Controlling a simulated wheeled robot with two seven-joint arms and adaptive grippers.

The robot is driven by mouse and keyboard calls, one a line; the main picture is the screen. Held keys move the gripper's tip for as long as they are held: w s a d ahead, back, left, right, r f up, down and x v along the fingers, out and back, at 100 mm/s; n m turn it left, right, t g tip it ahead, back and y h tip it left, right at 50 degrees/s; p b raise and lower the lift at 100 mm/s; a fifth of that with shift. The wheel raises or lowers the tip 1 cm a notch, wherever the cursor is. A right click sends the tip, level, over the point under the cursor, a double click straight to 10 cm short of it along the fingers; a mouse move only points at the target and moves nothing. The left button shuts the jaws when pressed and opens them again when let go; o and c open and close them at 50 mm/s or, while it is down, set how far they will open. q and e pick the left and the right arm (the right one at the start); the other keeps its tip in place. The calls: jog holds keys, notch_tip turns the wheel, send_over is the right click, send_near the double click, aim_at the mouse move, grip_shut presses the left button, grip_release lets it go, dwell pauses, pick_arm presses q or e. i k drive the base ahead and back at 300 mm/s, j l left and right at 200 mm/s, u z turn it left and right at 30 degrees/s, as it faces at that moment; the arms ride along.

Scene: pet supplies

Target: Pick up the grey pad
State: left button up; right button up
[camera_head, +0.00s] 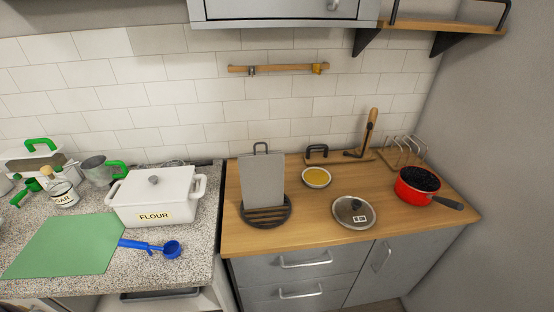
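A grey rectangular board (262,182), the one thing that fits the grey pad, stands upright on the left part of the wooden counter (300,236). It has a dark loop at its top edge. Its lower edge meets a round dark slatted stand or trivet (266,218); I cannot tell whether it sits in the slats or just behind them. Neither of my grippers is in view.
A small bowl of yellow contents (316,178), a pan lid (353,211) and a red pan (420,188) lie to the right. Left of a gap, the speckled counter holds a white flour box (156,195), a blue scoop (151,246) and a green mat (66,247).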

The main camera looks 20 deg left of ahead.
aim_at(262, 173)
jog(key=i+l+u, duration=0.1)
jog(key=u, duration=0.35)
jog(key=l+u, duration=0.15)
jog(key=u, duration=0.25)
jog(key=i+l+u, duration=0.1)
jog(key=u, duration=0.35)
